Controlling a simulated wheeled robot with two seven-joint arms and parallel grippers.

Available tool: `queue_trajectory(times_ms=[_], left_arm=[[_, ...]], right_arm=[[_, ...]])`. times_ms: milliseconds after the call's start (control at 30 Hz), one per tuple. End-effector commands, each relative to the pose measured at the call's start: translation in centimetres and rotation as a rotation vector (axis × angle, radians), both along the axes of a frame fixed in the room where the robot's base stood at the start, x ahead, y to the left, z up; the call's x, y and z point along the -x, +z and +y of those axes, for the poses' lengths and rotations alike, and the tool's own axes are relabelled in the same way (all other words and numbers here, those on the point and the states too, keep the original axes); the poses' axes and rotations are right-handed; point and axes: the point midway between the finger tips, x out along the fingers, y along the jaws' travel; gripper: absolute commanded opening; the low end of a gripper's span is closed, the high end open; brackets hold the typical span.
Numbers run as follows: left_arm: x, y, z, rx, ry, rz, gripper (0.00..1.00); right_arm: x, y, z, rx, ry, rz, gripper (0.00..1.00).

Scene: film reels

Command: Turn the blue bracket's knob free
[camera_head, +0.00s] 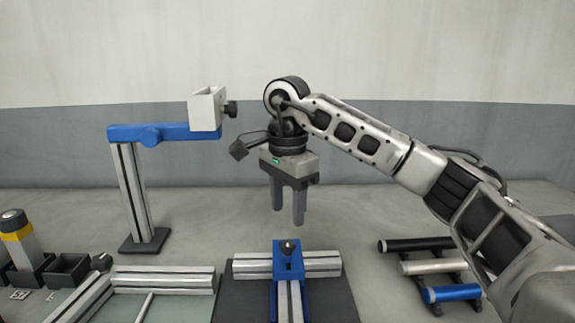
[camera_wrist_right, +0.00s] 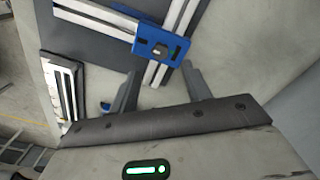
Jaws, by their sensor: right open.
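The blue bracket (camera_head: 288,262) sits on crossed aluminium profiles (camera_head: 322,262) at the front middle, with a dark knob (camera_head: 287,246) on its top. My right gripper (camera_head: 288,218) points down above the bracket, open and empty, with a clear gap to the knob. In the right wrist view the blue bracket (camera_wrist_right: 175,44) and its knob (camera_wrist_right: 158,51) appear just beyond and between the open fingers (camera_wrist_right: 160,76). My left gripper is not in view.
A post with a blue arm (camera_head: 180,131) and a white box (camera_head: 205,108) stands at left. A rack with black, white and blue rollers (camera_head: 430,267) lies at right. Small black bins (camera_head: 68,270) and a yellow-banded cylinder (camera_head: 17,237) are at far left.

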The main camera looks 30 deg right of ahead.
Motion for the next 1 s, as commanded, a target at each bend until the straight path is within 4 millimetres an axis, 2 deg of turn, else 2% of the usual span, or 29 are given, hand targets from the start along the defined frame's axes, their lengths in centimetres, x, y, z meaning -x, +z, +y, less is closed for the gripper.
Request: queue_trajectory(times_ms=[100, 200, 400, 567, 1000], left_arm=[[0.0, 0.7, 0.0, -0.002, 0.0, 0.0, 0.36], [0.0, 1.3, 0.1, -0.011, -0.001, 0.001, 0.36], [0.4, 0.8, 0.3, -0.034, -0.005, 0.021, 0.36], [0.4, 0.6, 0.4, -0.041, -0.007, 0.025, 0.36], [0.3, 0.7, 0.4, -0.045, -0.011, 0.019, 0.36]], right_arm=[[-0.1, 3.5, 0.0, 0.0, -0.001, -0.006, 0.48], [0.0, 5.8, 0.0, 0.002, -0.001, -0.005, 0.48], [0.0, 8.3, 0.0, 0.0, 0.0, -0.002, 0.48], [0.0, 8.9, 0.0, 0.0, 0.0, 0.0, 0.48], [0.0, 8.9, 0.0, 0.0, 0.0, 0.0, 0.48]])
